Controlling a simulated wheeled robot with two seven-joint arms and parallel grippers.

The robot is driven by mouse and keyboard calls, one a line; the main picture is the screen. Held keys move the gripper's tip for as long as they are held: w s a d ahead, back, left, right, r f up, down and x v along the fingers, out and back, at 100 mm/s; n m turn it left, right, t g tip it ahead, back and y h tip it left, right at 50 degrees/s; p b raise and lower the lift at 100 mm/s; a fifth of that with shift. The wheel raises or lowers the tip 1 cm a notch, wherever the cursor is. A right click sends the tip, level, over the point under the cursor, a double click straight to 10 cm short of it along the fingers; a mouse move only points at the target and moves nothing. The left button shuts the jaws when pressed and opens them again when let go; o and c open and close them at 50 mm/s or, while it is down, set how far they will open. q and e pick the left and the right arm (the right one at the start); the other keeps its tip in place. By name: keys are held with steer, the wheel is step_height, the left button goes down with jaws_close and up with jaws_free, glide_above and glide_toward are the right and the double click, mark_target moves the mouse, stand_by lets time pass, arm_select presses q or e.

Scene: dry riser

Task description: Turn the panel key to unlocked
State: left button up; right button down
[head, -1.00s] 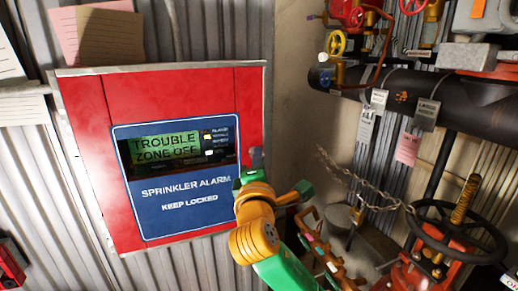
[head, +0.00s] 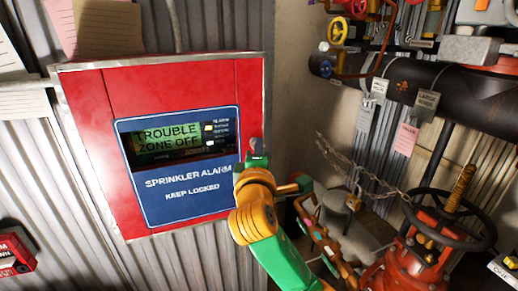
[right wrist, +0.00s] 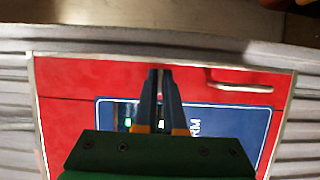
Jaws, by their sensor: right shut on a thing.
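The sprinkler alarm panel (head: 95,120) is a red box on the corrugated wall, with a blue label. Its small screen (head: 167,139) reads "TROUBLE ZONE OFF". My right gripper (head: 256,158) is at the panel's right side, shut on the panel key. The fingers mostly hide the key; a small grey piece (head: 256,146) shows just above them. In the right wrist view, the narrow fingers (right wrist: 160,74) are close together in front of the red panel face (right wrist: 75,80). The key's angle cannot be told. My left gripper is not in view.
A black pipe (head: 385,82) with hanging tags runs along the right. Below it stand a chain (head: 380,190) and a red valve with a dark handwheel (head: 445,217). A small red box (head: 14,252) is at lower left. Paper notes hang above the panel.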

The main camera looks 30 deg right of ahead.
steer(key=c, duration=1)
jaws_free()
steer(key=b+v, duration=0.1)
steer(key=v, duration=0.6)
